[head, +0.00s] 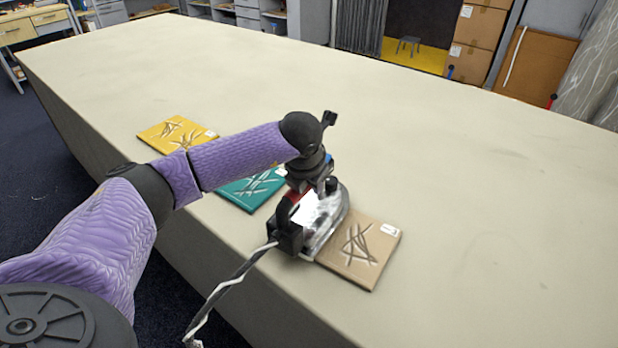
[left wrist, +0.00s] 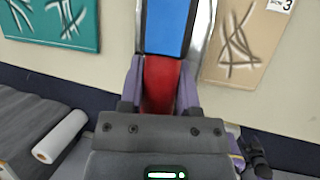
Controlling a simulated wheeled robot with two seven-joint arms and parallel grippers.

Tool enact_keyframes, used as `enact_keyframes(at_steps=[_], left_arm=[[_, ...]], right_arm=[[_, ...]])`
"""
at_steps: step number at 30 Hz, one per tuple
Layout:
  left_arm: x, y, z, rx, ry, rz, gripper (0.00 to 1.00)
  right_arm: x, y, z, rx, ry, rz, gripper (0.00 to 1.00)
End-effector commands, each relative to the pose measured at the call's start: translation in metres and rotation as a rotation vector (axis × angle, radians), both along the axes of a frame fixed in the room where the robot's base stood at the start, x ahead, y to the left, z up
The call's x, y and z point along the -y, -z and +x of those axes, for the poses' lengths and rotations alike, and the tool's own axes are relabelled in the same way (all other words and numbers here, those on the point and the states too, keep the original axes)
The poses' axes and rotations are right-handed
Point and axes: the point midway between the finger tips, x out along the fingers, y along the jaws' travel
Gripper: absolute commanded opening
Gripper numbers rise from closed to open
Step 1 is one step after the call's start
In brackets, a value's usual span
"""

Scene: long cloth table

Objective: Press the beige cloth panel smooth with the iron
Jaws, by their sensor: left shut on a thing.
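The beige cloth panel (head: 362,252) lies near the front edge of the table, with dark crease marks and a white tag at its upper right corner. It also shows at the upper right of the left wrist view (left wrist: 240,45). The iron (head: 318,218), with a silver body, red handle and striped cord, is over the panel's left edge; I cannot tell whether it touches the cloth. My left gripper (head: 302,192) is shut on the iron's red handle, which shows between the fingers in the left wrist view (left wrist: 162,85). My right gripper is not in view.
A teal panel (head: 247,190) and a yellow panel (head: 176,133), both creased, lie left of the iron on the long cloth table (head: 480,190). The table is clear behind and to the right. The cord (head: 228,285) hangs over the front edge.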

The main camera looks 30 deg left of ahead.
Motion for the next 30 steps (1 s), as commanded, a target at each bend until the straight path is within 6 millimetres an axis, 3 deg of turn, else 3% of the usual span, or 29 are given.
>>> enact_keyframes(at_steps=[30], left_arm=[[0.000, 0.008, 0.001, 0.006, 0.000, 0.000, 0.00]], right_arm=[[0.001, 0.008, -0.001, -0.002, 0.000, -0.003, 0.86]])
